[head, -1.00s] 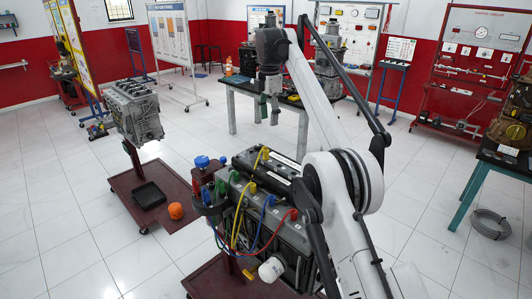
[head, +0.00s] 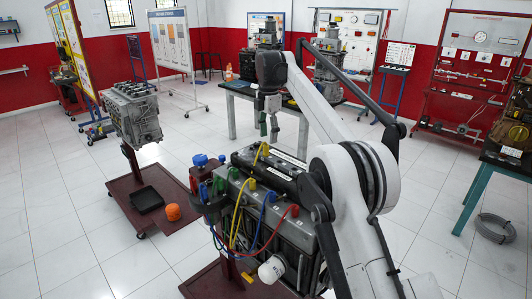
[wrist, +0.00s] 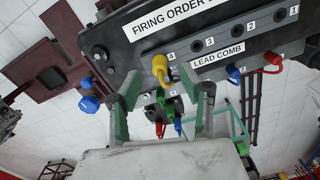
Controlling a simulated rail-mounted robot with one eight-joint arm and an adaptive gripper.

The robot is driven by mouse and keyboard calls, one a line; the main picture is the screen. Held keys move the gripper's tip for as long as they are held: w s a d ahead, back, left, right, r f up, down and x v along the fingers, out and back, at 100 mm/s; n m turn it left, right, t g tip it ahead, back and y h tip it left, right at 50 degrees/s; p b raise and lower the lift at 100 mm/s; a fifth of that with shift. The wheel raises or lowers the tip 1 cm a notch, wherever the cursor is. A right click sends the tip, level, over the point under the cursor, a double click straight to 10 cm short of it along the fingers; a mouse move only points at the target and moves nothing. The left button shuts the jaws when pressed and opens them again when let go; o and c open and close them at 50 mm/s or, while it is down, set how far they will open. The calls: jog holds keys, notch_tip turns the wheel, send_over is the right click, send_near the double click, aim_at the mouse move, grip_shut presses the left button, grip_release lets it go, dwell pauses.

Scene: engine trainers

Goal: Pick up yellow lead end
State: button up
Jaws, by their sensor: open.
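A yellow lead end (wrist: 160,67) sits by the number 4 on the dark panel in the wrist view, just beyond and between my fingers. My gripper (wrist: 165,98) is open, its green-grey fingers on either side below the lead end, holding nothing. In the head view, my gripper (head: 268,128) hangs pointing down, behind the engine unit in the picture. Two yellow ends show there, one at the top (head: 263,148) and one lower (head: 249,184); I cannot tell which matches the wrist view.
A blue lead (wrist: 233,74) and a red lead (wrist: 273,60) stand along the panel to the right. Below the yellow end is a small block (wrist: 160,108) with coloured plugs. Blue caps (wrist: 89,104) lie left. Another engine (head: 132,112) stands left on a red stand.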

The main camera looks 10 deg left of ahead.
aim_at(267, 145)
jog(key=shift+s+a+f+p, duration=0.1)
jog(key=shift+a+f+p, duration=0.1)
jog(key=shift+f, duration=0.8)
jog(key=shift+s+a+f+p, duration=0.1)
jog(key=shift+f+p, duration=0.1)
jog(key=shift+f, duration=1.4)
grip_shut()
